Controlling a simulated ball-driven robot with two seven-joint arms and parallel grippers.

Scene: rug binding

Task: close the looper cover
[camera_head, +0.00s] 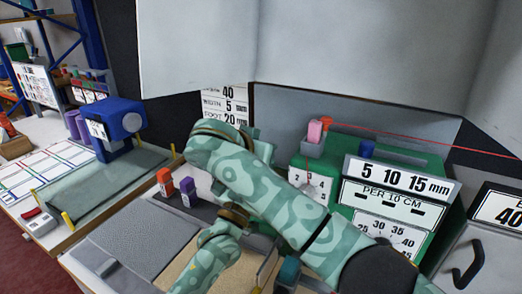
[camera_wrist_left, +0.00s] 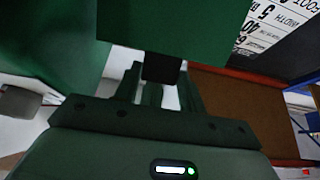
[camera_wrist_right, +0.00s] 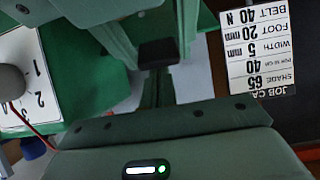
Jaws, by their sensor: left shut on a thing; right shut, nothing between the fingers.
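My left gripper (camera_wrist_left: 163,70) shows in the left wrist view, with its dark fingertips shut at the lower edge of a green panel (camera_wrist_left: 175,22). This panel looks like the looper cover, but the gripped part is hidden by the fingertips. My right gripper (camera_wrist_right: 157,55) is shut and empty in the right wrist view, close to green machine surfaces. In the head view, the green binding machine (camera_head: 432,160) stands at the right. My patterned arm crosses in front of it and hides its lower left side. I cannot make out either gripper's fingertips there.
An orange spool (camera_head: 165,180) and a purple spool (camera_head: 188,190) stand left of my arm. A pink spool (camera_head: 315,130) sits on the machine, with a red thread (camera_head: 400,138) running right. A job card (camera_head: 224,104) stands behind. A grey plate (camera_head: 135,245) lies at front left.

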